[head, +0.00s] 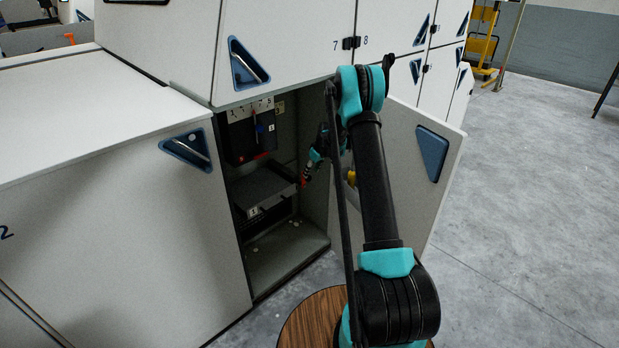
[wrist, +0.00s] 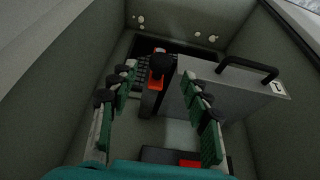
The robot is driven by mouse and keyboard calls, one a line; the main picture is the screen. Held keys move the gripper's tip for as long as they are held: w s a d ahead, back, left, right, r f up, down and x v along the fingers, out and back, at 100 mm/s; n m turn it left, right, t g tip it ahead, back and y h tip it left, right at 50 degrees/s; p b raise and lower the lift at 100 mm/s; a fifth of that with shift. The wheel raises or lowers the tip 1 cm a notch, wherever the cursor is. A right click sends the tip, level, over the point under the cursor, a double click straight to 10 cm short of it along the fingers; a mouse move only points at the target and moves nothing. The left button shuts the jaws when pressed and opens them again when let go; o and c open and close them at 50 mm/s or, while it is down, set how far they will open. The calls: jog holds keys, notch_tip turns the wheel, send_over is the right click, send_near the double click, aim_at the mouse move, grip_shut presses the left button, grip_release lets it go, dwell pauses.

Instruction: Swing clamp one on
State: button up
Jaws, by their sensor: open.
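A red clamp lever with a black knob (wrist: 157,78) stands upright inside the cabinet, beside a grey box (wrist: 225,88) with a black handle and a label reading 1. In the wrist view my gripper (wrist: 162,88) is open, its two green-padded fingers on either side of the lever with gaps between; I cannot tell whether it touches. A second black and red part (wrist: 188,160) shows at the bottom edge. In the head view my gripper (head: 309,170) reaches into the open cabinet near the box (head: 266,187), close to a red part (head: 304,179).
The cabinet's open door (head: 430,190) stands right of my arm, and its side walls are close around the gripper. A black unit (head: 247,140) with a numbered scale hangs above the box. A wooden round top (head: 305,322) is below. Grey floor (head: 530,220) is clear at right.

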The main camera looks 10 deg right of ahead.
jog(key=shift+x, duration=2.2)
grip_shut()
